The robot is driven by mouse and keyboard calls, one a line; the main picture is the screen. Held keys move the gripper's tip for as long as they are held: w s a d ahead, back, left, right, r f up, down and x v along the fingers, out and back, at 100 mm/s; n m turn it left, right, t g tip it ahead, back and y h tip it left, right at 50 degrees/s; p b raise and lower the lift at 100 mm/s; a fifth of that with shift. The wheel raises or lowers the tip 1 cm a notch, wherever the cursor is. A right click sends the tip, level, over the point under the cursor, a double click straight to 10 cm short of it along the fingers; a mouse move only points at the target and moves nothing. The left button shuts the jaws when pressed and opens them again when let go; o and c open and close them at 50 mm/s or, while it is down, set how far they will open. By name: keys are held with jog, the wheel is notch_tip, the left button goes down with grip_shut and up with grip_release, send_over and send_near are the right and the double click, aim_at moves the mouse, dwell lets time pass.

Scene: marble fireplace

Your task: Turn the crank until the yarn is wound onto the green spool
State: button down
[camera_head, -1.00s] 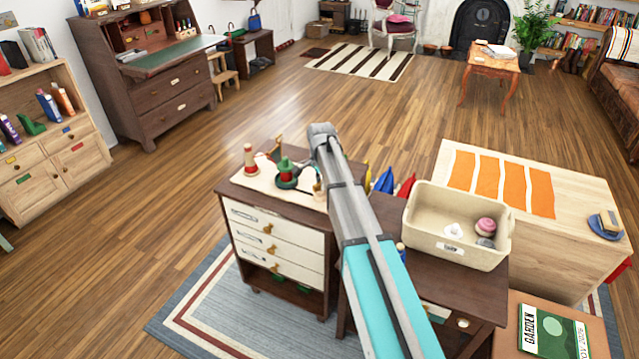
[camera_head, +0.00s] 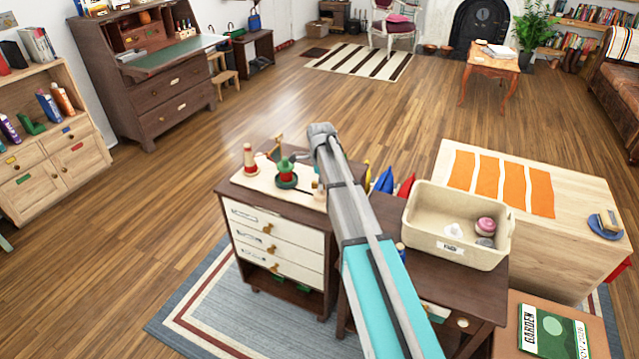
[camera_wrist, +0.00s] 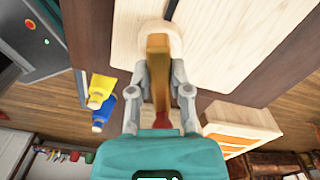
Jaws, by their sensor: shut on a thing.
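The green spool (camera_head: 286,168) stands upright on a pale wooden board (camera_head: 237,181) on top of a dark cabinet, with red around its lower part. A peg with red yarn (camera_head: 249,158) stands to its left. A small tan upright piece (camera_head: 278,145) shows behind the spool. In the wrist view, my gripper (camera_wrist: 159,72) is closed around a golden-brown wooden bar (camera_wrist: 157,48), which looks like the crank or its handle. The bar's far end lies over a round pale wooden piece (camera_wrist: 160,27). In the head view my arm hides the gripper and its grip.
A beige bin (camera_head: 455,250) with small items stands on the dark table to the right of my arm. Blue (camera_head: 384,180) and red (camera_head: 406,186) pieces stand near the arm. The floor beyond the cabinet is open.

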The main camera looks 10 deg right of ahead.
jog(key=shift+w+a, duration=0.15)
jog(key=shift+w, duration=0.1)
jog(key=c, duration=0.7)
grip_release()
jog(key=shift+o, duration=0.7)
jog(key=shift+s, duration=0.1)
